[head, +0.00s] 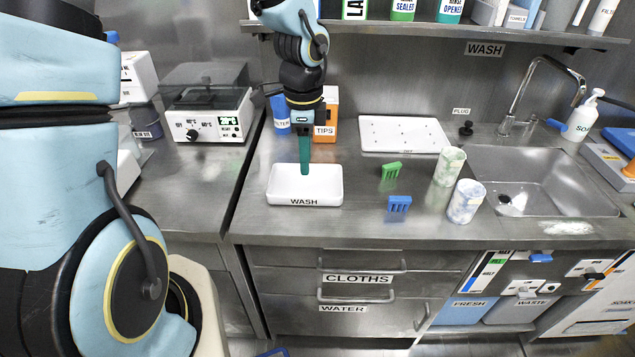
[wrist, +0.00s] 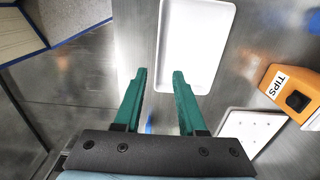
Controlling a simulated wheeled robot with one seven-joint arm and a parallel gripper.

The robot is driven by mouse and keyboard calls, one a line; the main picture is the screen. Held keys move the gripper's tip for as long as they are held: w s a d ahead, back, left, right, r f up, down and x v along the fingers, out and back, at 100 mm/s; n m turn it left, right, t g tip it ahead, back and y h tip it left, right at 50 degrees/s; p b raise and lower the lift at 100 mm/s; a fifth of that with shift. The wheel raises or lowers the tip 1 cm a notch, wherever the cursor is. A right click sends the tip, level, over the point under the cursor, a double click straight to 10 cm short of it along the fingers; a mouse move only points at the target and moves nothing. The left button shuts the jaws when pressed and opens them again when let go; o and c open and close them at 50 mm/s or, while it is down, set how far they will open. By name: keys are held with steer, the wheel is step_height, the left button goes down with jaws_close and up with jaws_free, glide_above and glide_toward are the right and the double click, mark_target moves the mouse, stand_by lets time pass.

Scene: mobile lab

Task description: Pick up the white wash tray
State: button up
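The white wash tray (head: 283,188) is a shallow rectangular tray labelled WASH, lying flat on the steel counter at its front left. It also shows at the top of the wrist view (wrist: 198,40). My gripper (head: 305,172) points down at the tray, its green fingers overlapping the tray's interior in the head view. In the wrist view my gripper (wrist: 159,73) is open and empty. One fingertip overlaps the tray's inside and the other lies outside its near-left long edge, so the rim runs between them in the picture. I cannot tell the exact fingertip height or whether they touch the tray.
An orange TIPS box (head: 328,115) and blue FILTER box (head: 281,114) stand behind the tray. A green rack (head: 391,171), a blue rack (head: 399,204) and two mottled cups (head: 466,201) are to the right, before the sink (head: 540,178). A shelf (head: 430,30) hangs above.

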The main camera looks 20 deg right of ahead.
glide_above(304, 197)
steer(key=f, duration=0.4)
steer(key=shift+w+d+f, duration=0.15)
steer(key=shift+d+f, duration=0.2)
steer(key=shift+a+f+p, duration=0.2)
steer(key=shift+f+p, duration=0.1)
steer(key=shift+f, duration=1.05)
steer(key=shift+a+f+p, duration=0.15)
steer(key=shift+f+p, duration=0.15)
steer(key=shift+f, duration=1)
jaws_close()
